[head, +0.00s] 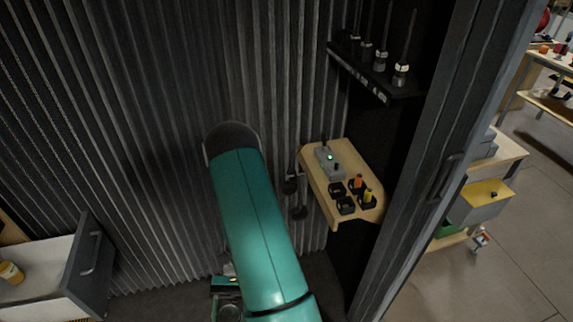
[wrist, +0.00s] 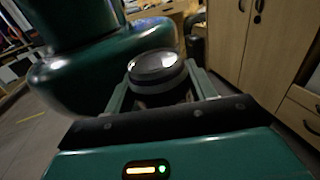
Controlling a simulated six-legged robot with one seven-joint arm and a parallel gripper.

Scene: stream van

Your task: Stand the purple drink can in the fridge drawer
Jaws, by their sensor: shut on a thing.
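My gripper (wrist: 161,86) is shut on a can (wrist: 155,64) in the wrist view. The can shows a round silvery end and a dark side; its purple colour is hard to make out in this light. In the head view my teal arm hangs down the middle, and part of my gripper shows at the bottom edge; the can cannot be made out there. The fridge drawer (head: 48,256) is open at the lower left, with a white inside and a dark front with a handle. My gripper is to the right of it, apart from it.
A wooden shelf (head: 318,183) with a grey device and small black cups juts out right of my arm. A dark rack (head: 375,80) is above it. Ribbed dark walls stand close behind my arm.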

